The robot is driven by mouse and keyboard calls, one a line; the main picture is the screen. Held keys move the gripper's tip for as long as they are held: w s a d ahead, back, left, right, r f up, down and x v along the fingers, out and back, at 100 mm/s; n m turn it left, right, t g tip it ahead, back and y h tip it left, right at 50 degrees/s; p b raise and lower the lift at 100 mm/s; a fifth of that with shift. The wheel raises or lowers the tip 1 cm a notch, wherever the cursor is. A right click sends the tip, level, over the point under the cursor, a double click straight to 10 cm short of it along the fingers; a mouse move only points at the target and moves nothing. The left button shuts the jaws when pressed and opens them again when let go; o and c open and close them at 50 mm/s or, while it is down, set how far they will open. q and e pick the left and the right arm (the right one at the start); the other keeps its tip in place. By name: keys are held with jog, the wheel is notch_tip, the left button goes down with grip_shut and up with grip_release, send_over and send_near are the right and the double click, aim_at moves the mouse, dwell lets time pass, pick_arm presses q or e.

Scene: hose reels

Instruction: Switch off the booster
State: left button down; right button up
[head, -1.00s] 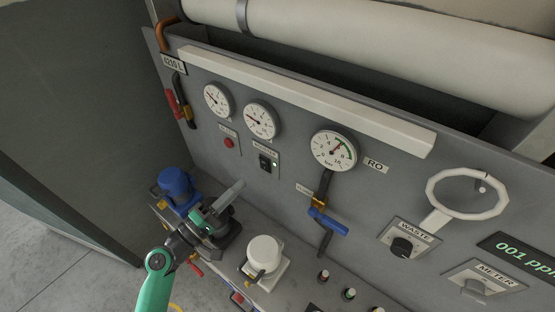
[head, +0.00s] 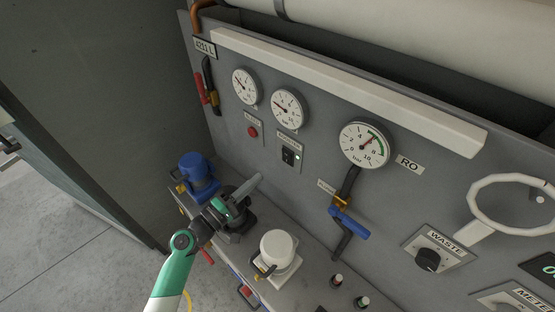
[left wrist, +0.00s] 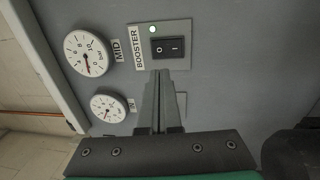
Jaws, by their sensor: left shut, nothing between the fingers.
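The booster switch (head: 288,156) is a black rocker on a small plate on the grey panel, below the second gauge. I cannot tell which side of the rocker is pressed in. My left gripper (head: 259,177) is shut and empty, below and left of the switch in the head view. In the left wrist view its fingertips (left wrist: 160,72) point toward the rocker, seemingly just short of it. My right gripper is out of view.
A red button (head: 252,132) sits left of the switch. A blue-handled valve (head: 348,222) and the RO gauge (head: 364,145) are to the right. A blue-capped pump (head: 197,172) and a white-capped unit (head: 279,247) stand on the ledge near my left arm.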

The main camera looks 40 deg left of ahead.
aim_at(285, 154)
pick_arm(q)
jog(key=w, duration=0.3)
jog(key=w+r, duration=0.1)
jog(key=w, duration=0.5)
jog(key=shift+w+r, duration=0.15)
jog(key=shift+w, duration=0.15)
